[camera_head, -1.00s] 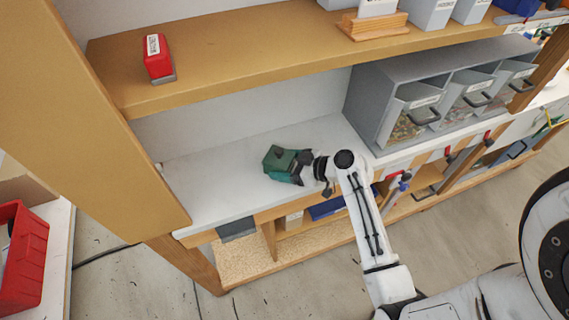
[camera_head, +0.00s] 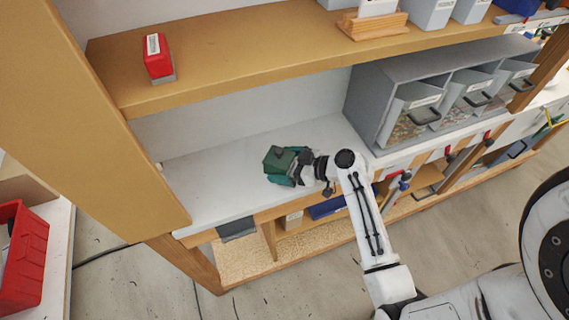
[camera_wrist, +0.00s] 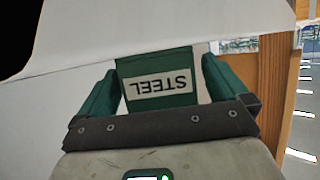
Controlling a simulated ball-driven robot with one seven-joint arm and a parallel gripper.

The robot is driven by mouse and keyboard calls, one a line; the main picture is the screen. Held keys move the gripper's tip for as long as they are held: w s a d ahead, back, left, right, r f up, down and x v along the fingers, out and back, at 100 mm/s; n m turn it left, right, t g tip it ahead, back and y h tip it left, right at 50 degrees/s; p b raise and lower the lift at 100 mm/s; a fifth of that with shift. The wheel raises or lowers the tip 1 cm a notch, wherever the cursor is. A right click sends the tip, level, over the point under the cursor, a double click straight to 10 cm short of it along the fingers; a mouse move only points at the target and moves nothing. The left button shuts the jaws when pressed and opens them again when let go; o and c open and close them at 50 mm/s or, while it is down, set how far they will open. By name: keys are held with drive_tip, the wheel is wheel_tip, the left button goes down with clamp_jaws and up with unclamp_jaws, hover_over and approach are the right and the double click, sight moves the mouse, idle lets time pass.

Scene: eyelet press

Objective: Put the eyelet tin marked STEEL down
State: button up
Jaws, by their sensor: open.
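The dark green eyelet tin (camera_head: 278,160) rests on the white worktop (camera_head: 220,165) of the bench. Its white label, reading STEEL upside down, faces the wrist camera, where the tin (camera_wrist: 182,98) shows between my two green fingers. My gripper (camera_head: 285,170) is open around the tin, with one finger on each side. In the wrist view, my gripper (camera_wrist: 162,82) shows a gap beside the tin, clearer on the left; contact on the right cannot be told. The tin's underside is hidden.
A grey unit of open bins (camera_head: 415,110) stands on the worktop to the right. A wooden shelf (camera_head: 240,55) runs above, with a red stapler-like object (camera_head: 157,58) on it. The worktop left of the tin is clear; its front edge is close to my gripper.

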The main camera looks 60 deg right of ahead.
drive_tip(key=b+v, duration=0.2)
drive_tip(key=v, duration=1)
drive_tip(key=shift+r, duration=0.1)
